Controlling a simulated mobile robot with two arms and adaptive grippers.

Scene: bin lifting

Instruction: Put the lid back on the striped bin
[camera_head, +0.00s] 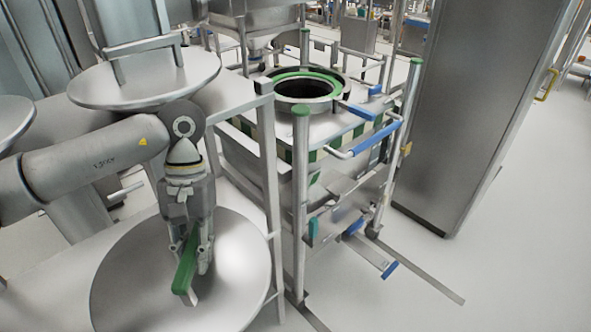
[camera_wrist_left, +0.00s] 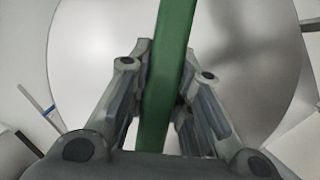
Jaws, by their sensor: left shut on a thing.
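The striped bin (camera_head: 318,157) is a metal bin with a green and white band, standing in a metal frame at the centre of the head view. Its round mouth (camera_head: 306,85) is uncovered and has a green ring. The lid (camera_head: 130,285) is a large round metal disc with a green bar handle (camera_head: 186,265), at the lower left. My left gripper (camera_head: 193,262) is above the lid, shut on the handle. The handle also shows between the fingers in the left wrist view (camera_wrist_left: 168,75). I cannot tell whether the lid touches anything below. My right gripper is not in view.
Another round lid (camera_head: 145,78) with a grey handle is at the upper left. Frame posts with green tops (camera_head: 301,150) and blue-ended bars (camera_head: 370,138) stand around the bin. A tall metal cabinet (camera_head: 480,110) is on the right. The floor at the lower right is clear.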

